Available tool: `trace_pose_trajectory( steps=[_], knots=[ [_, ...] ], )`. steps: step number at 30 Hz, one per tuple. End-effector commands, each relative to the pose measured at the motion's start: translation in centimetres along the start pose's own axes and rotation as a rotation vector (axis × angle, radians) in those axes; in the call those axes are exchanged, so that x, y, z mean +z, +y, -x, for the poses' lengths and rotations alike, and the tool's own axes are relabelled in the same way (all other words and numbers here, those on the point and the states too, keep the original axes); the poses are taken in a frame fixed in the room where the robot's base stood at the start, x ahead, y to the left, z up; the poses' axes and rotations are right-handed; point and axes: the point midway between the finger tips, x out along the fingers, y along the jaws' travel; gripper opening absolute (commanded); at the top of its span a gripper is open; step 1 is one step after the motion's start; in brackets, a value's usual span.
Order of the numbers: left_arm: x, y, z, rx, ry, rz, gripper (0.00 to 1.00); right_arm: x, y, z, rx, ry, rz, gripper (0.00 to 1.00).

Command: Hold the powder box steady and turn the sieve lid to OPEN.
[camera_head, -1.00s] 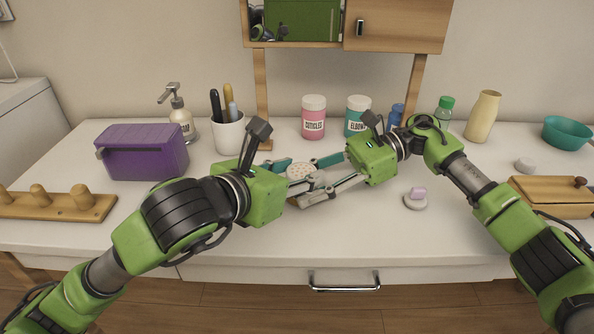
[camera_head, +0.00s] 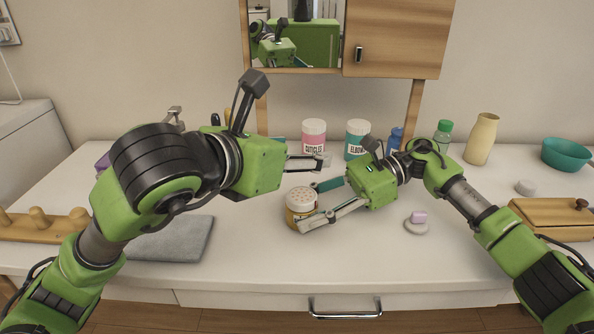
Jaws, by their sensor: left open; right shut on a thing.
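The powder box (camera_head: 300,215) is a small round yellow-brown tub standing upright on the white counter. Its pale sieve lid (camera_head: 301,199), dotted with holes, is on top. My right gripper (camera_head: 311,207) is shut on the powder box from the right, with one finger along its front and the other behind. My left gripper (camera_head: 318,156) is open and empty, raised above and behind the box, apart from the lid. I cannot read any marks on the lid.
A pink-labelled jar (camera_head: 314,136) and a teal jar (camera_head: 357,139) stand behind the grippers. A soap dish (camera_head: 416,225) lies to the right. A grey cloth (camera_head: 172,239) and a wooden peg rack (camera_head: 45,227) are at left. The front counter is clear.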

Motion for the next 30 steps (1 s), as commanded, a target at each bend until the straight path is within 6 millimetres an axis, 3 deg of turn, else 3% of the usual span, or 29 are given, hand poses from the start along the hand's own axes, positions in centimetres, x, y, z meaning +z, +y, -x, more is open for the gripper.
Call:
trace_pose_trajectory(
  steps=[13,14,15,16,26,30],
  knots=[
    [0.4,0.0,0.2,-0.001,0.001,0.0,0.56,0.0,0.0,0.0,0.0,0.0,0.0,0.29],
    [0.4,0.0,0.2,-0.001,0.001,0.0,0.56,0.0,0.0,0.0,0.0,0.0,0.0,0.49],
    [0.4,0.0,0.2,-0.001,0.001,0.0,0.56,0.0,0.0,0.0,0.0,0.0,0.0,0.6],
    [0.4,0.0,0.2,-0.001,0.001,0.0,0.56,0.0,0.0,0.0,0.0,0.0,0.0,0.61],
    [0.4,0.0,0.2,0.0,0.001,0.0,0.56,0.0,0.0,0.1,0.0,0.0,0.0,0.61],
    [0.4,0.0,0.2,0.0,0.001,0.0,0.56,0.0,-0.1,1.3,-0.003,0.001,-0.001,0.61]
  ],
)
